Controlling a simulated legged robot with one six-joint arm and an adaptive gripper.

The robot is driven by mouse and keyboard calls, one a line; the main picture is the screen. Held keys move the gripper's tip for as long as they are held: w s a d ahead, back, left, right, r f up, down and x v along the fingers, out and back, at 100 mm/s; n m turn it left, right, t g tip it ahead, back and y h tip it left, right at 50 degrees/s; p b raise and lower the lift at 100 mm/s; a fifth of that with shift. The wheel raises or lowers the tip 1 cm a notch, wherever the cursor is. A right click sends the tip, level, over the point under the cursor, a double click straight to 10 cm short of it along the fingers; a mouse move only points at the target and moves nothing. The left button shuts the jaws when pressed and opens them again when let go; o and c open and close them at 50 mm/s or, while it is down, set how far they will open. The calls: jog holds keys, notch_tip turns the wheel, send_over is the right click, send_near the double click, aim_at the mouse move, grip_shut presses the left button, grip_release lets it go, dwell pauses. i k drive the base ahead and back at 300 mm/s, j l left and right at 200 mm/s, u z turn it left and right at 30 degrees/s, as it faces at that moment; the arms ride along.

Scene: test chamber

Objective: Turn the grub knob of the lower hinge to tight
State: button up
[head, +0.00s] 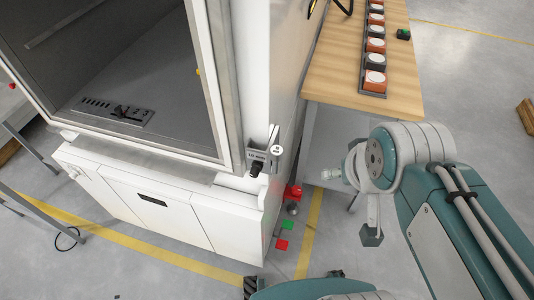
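The lower hinge (258,155) sits at the bottom right corner of the chamber's door frame, as a grey bracket with small markings. A small black knob (256,168) sticks out below its label; I take it for the grub knob, but its setting is too small to read. A round white tag or disc (277,150) is just right of the bracket. My gripper (345,172) is at the arm's end, to the right of the hinge and apart from it. Its fingers are small and unclear, so I cannot tell whether it is open.
The white chamber (140,205) stands at left, with a large grey door panel (130,60). A wooden table (335,60) at upper right carries a row of orange and dark units (375,45). Red and green blocks (287,225) are by the chamber's foot. Floor shows between chamber and arm.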

aim_at(256, 168)
jog(key=k+l, duration=0.1)
jog(key=k, duration=0.45)
jog(key=k+l, duration=0.1)
jog(key=k, duration=0.45)
